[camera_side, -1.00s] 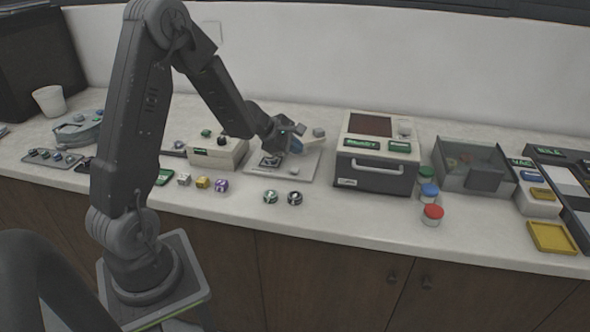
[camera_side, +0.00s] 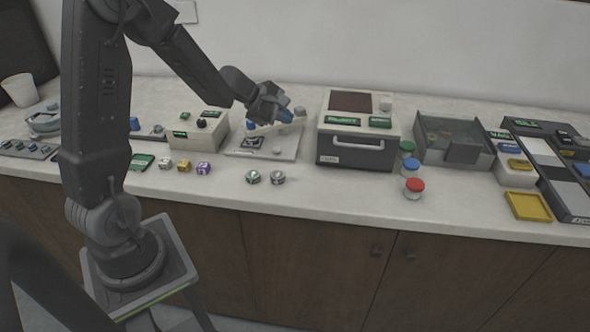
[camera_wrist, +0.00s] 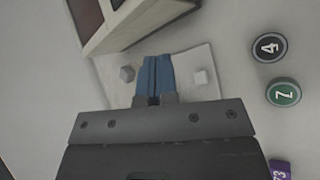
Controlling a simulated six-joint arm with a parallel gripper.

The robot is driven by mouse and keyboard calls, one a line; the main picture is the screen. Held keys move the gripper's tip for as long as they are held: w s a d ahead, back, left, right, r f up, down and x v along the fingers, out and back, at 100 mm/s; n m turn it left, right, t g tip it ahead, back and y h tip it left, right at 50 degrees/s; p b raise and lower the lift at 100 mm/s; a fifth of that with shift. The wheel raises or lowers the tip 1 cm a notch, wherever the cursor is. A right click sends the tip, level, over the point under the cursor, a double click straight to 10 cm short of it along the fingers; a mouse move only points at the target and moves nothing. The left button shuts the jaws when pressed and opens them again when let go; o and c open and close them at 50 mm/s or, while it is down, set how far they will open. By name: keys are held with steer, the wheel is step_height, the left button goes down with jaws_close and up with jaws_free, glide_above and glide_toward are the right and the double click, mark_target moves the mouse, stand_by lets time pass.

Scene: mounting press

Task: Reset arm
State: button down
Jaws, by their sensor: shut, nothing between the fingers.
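My gripper (camera_side: 286,116) is above the mounting press in the side view, its blue fingers together and empty. In the wrist view the blue fingers (camera_wrist: 156,75) lie side by side over the pale base plate (camera_wrist: 207,58). The press's plate (camera_side: 287,154) also shows in the side view, with a dark square part and a lever-like piece partly hidden behind my gripper.
An oven-like box (camera_side: 352,148) stands right of the press, and a control box (camera_side: 190,137) stands left. Two round numbered pieces (camera_side: 253,177) lie in front, as do small coloured cubes (camera_side: 203,168). Capped jars (camera_side: 413,190) and a grey bin (camera_side: 432,150) are farther right.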

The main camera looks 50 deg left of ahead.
steer(key=s+d+r+m+g+h, duration=0.1)
steer(key=s+d+r+m, duration=0.4)
steer(key=d, duration=0.3)
steer(key=s+d+r+m+g+h, duration=0.1)
steer(key=s+d+r+m+h, duration=0.15)
steer(key=d+r+m, duration=0.55)
steer(key=s+d+f+m+g+y, duration=0.1)
steer(key=s+m+y, duration=0.5)
steer(key=s, duration=1)
steer(key=d+m, duration=0.1)
steer(key=m, duration=0.2)
steer(key=shift+s+d+f, duration=0.2)
steer(key=shift+s+d, duration=0.1)
